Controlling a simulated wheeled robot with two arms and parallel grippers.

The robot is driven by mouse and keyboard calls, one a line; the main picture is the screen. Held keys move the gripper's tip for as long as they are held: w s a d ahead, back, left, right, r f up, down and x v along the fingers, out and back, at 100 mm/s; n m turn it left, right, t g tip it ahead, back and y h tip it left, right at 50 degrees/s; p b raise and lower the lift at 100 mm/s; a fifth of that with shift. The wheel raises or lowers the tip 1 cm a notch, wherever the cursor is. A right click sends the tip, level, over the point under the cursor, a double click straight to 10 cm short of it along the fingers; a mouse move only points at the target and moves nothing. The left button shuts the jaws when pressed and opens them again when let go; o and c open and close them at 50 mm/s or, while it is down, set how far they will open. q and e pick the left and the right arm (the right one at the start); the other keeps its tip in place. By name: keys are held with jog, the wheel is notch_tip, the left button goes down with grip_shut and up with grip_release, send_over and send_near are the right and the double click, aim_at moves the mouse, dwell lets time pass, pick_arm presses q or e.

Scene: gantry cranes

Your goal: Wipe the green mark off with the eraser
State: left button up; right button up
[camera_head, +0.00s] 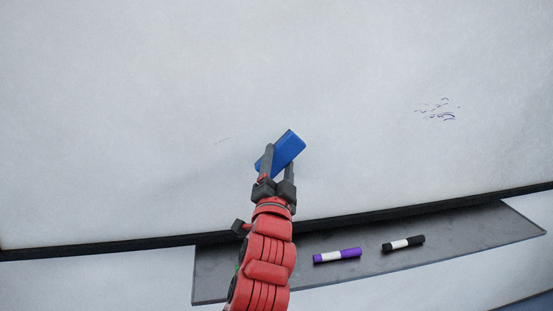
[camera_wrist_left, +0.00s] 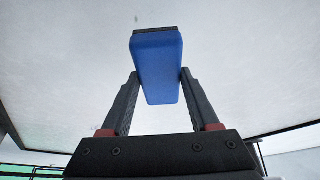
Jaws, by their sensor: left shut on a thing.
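My left gripper (camera_head: 277,163) is shut on the blue eraser (camera_head: 287,148), in front of the lower middle of the whiteboard (camera_head: 150,90). In the left wrist view the eraser (camera_wrist_left: 158,65) sits between the two fingers, its dark pad facing away toward the board. I cannot tell whether the pad touches the board. No clearly green mark shows. A dark purple scribble (camera_head: 438,110) is on the board at the right. My right gripper is not in view.
A dark grey tray (camera_head: 460,232) runs under the board's black lower edge (camera_head: 400,212). A purple marker (camera_head: 337,256) and a black marker (camera_head: 403,244) lie on it, right of my left arm. The board face around the eraser is clear of objects.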

pick_arm(q)
jog(key=shift+s+d+r, duration=0.1)
jog(key=shift+s, duration=0.2)
jog(key=shift+s, duration=0.1)
jog(key=shift+s+d, duration=0.25)
jog(key=shift+s, duration=0.45)
jog(key=shift+s+d, duration=0.2)
jog(key=shift+s, duration=0.5)
